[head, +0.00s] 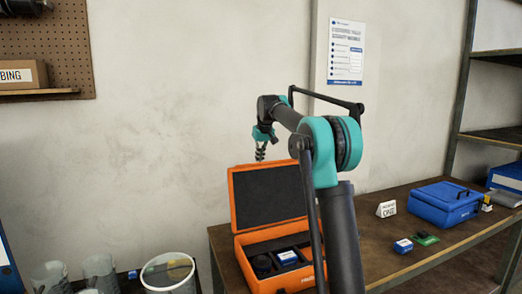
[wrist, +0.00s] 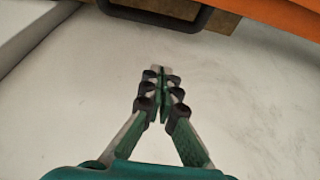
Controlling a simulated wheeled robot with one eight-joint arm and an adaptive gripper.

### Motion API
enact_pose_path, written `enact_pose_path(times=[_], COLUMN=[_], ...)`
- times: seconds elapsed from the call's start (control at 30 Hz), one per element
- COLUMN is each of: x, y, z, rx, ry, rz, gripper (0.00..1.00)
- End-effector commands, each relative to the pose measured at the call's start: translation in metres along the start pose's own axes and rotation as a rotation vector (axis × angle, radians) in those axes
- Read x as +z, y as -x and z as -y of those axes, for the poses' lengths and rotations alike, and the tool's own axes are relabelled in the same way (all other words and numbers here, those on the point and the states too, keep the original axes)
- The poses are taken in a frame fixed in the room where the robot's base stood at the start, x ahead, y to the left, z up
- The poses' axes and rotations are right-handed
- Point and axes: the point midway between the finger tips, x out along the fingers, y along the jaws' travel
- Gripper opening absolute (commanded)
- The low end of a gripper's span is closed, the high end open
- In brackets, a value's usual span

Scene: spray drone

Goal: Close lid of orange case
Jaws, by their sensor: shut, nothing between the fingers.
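The orange case (head: 284,277) stands open on the brown table in the head view. Its lid (head: 232,204) is raised upright at the back, with dark padding inside. The base holds dark inserts and a blue-and-white item (head: 288,256). My gripper (head: 260,156) points down just above the lid's top edge. Whether it is in front of or behind the lid is hard to tell. In the wrist view my gripper (wrist: 160,72) is shut with its fingertips together and empty. An orange surface (wrist: 288,14), likely the lid, shows at the top right there, apart from the fingers. My arm hides the case's right side.
A white bucket (head: 168,288) is at the lower left. The wall is behind the table.

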Motion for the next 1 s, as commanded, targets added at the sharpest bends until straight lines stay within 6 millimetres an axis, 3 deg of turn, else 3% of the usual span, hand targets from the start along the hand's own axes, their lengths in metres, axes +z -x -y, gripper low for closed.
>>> enact_pose_path(times=[0.07, 0.4, 1.0], x=[0.0, 0.034, 0.039], y=[-0.016, 0.0, 0.003], z=[0.0, 0.0, 0.002], rx=[0.0, 0.0, 0.0], ry=[0.0, 0.0, 0.0], rz=[0.0, 0.0, -0.009], gripper=[0.0, 0.0, 0.0])
